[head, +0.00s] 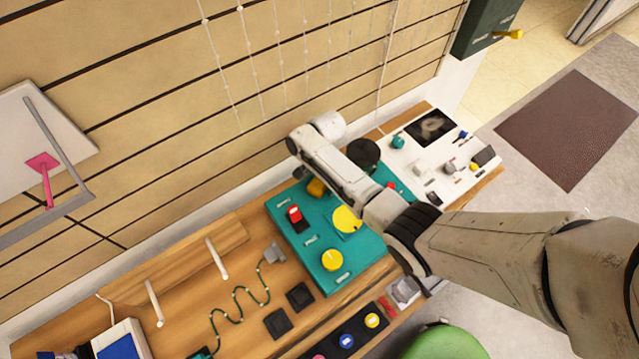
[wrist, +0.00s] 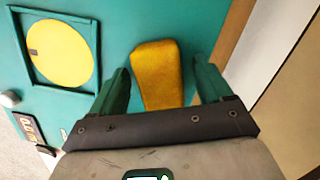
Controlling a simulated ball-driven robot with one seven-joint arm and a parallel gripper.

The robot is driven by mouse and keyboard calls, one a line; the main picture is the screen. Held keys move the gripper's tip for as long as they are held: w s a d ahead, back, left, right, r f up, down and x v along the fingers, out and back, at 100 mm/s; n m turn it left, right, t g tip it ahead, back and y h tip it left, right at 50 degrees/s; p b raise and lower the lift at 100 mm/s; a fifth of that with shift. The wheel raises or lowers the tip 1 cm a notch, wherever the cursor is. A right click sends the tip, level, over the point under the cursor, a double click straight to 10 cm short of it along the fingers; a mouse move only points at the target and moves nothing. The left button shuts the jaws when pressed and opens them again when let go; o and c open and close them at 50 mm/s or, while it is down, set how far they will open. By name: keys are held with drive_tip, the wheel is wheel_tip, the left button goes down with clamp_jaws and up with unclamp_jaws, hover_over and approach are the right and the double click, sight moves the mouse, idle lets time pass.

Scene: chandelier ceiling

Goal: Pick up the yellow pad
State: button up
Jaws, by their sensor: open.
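The yellow pad (wrist: 157,75) is a worn orange-yellow block against the teal panel (wrist: 105,15) in the wrist view. My gripper (wrist: 161,67) is open, with one green finger on each side of the pad and a visible gap on both sides. I cannot tell how deep the fingertips reach along the pad. In the head view the pad (head: 316,187) shows at the back of the teal panel, partly covered by my arm. My gripper's fingers are hidden there behind my arm.
A yellow disc (wrist: 60,53) in a teal frame lies left of the pad. A red switch (head: 294,214) and a yellow knob (head: 332,260) stand on the same panel. The slatted wall (head: 150,130) rises close behind the bench. A white board (head: 445,155) with small parts lies right.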

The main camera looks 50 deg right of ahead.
sight(318, 183)
drive_tip(key=shift+c, duration=0.3)
drive_tip(key=c, duration=1.1)
drive_tip(key=shift+o, duration=0.2)
drive_tip(key=shift+r, duration=0.5)
wheel_tip(318, 183, up, 2)
drive_tip(key=shift+r, duration=0.15)
drive_tip(key=s+r, duration=0.9)
drive_tip(key=s, duration=0.5)
drive_tip(key=shift+r, duration=0.35)
